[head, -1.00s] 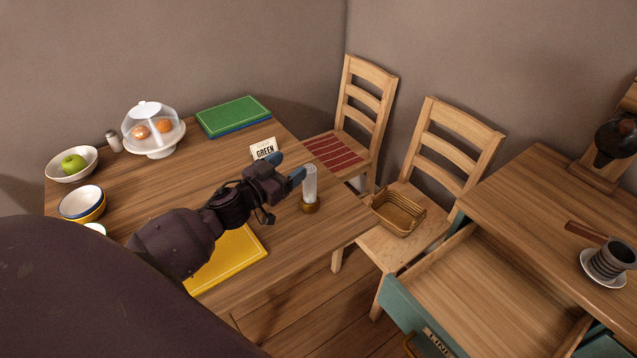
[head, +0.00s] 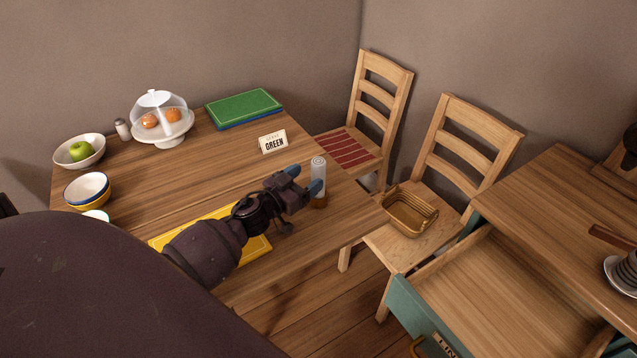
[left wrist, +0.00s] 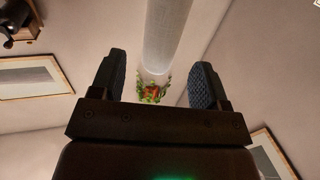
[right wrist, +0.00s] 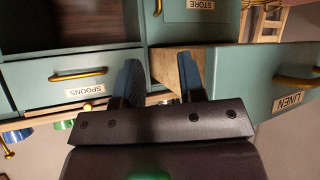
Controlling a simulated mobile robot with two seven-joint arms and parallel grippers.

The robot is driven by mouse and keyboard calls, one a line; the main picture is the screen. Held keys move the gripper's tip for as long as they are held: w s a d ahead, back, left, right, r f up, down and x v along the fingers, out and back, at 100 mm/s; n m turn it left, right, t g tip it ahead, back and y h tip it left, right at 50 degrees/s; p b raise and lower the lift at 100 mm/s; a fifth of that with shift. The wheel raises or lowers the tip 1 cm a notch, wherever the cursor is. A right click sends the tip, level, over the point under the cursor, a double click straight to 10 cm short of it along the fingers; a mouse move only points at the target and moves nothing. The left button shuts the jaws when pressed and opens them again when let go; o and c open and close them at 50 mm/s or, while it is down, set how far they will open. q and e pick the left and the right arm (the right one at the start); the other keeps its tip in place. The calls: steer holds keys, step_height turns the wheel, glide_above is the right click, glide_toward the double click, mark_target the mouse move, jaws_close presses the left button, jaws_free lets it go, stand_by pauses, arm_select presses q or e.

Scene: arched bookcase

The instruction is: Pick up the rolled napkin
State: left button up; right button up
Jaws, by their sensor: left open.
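The rolled napkin (head: 318,172) is a whitish upright roll with a brown ring or base at its lower end. It stands near the right edge of the wooden table (head: 330,228). My left gripper (head: 304,179) is open, with its blue fingertips close beside the roll. In the left wrist view the pale roll (left wrist: 168,35) rises just beyond and between the spread fingers (left wrist: 160,75); contact cannot be told. My right gripper (right wrist: 159,82) is open, with nothing seen between its fingers, in front of drawers; it is outside the head view.
A yellow board (head: 258,246) lies under my left arm. A "GREEN" sign (head: 273,142) and a green board (head: 243,107) are farther back. A basket (head: 410,212) sits on a chair. The linen drawer (head: 490,295) stands open at right.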

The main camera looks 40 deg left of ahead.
mark_target(313, 172)
arm_select(q)
steer(key=w, duration=0.4)
steer(key=shift+w+d, duration=0.35)
steer(key=shift+w, duration=0.05)
steer(key=shift+c, duration=0.3)
steer(key=c, duration=0.9)
steer(key=shift+c, duration=0.2)
steer(key=shift+r, duration=0.1)
